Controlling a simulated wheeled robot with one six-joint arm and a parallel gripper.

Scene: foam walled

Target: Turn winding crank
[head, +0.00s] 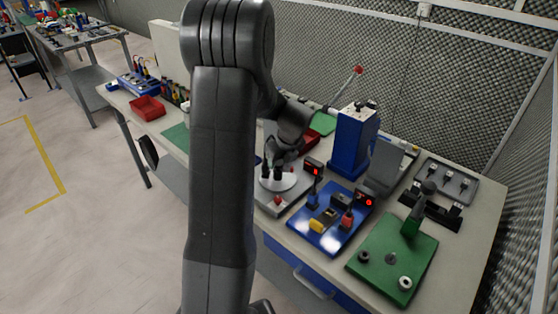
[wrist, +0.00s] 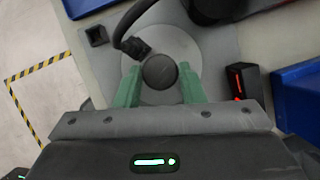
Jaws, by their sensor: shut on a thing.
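The winding crank's pale round disc (head: 284,184) sits on a grey base plate (head: 264,201) on the bench. The disc also shows in the wrist view (wrist: 190,48), with a dark round knob (wrist: 160,71) on it. My gripper (head: 279,172) reaches down over the disc. In the wrist view its green fingers (wrist: 160,82) stand on either side of the knob, shut on it. The knob's lower part and its join to the disc are hidden. A black curved piece (wrist: 136,46) lies over the disc beside the knob.
A small black display with red digits (head: 314,169) stands close to the right of the disc. A blue board (head: 325,235), a blue box (head: 355,138) and a green board (head: 390,262) are farther right. Red trays and tools lie left. My arm hides part of the bench.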

